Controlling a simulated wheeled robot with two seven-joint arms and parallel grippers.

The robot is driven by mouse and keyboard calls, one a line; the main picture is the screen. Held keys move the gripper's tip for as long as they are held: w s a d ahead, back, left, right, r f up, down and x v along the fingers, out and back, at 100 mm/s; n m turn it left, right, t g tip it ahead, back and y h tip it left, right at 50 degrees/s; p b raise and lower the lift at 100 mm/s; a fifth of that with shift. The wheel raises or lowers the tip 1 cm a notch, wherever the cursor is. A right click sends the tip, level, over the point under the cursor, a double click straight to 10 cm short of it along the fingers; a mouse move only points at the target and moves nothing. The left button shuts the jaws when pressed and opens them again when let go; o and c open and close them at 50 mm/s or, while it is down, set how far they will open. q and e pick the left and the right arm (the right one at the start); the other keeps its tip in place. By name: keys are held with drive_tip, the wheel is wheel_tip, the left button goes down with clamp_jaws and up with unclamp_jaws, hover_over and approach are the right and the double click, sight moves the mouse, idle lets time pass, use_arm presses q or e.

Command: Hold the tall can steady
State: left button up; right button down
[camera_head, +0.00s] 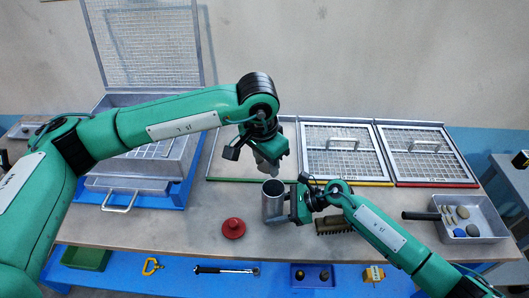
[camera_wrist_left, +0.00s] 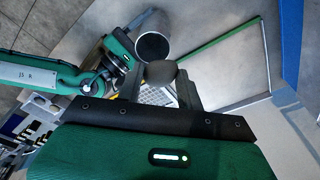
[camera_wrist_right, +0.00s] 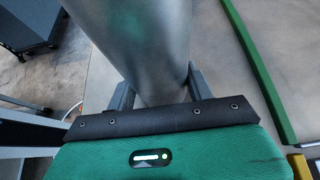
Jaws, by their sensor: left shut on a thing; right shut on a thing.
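The tall can (camera_head: 272,203) is a grey metal cylinder with an open top. It stands upright near the table's middle. My right gripper (camera_head: 291,205) is shut on its right side; the right wrist view shows the can (camera_wrist_right: 145,45) between the fingers. My left gripper (camera_head: 267,166) is above the can, a little to its left and behind it. It is shut on a rounded grey-brown, stone-like thing (camera_wrist_left: 161,72), clear of the can. The can's dark opening (camera_wrist_left: 152,47) shows in the left wrist view. The can's contents cannot be made out.
A red knobbed lid (camera_head: 233,228) lies left of the can. A brush (camera_head: 335,226) lies to the right. A grey tray (camera_head: 499,232) with several stones stands at far right. Mesh frames with red (camera_head: 350,183) and yellow (camera_head: 436,184) edges lie behind. A large sieve box (camera_head: 140,184) stands left.

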use_arm(q)
drive_tip(key=shift+f, duration=1)
drive_tip(key=o, duration=1.1)
drive_tip(key=shift+c, duration=0.2)
wheel_tip(320, 180, up, 12)
drive_tip(key=s+a, duration=0.1)
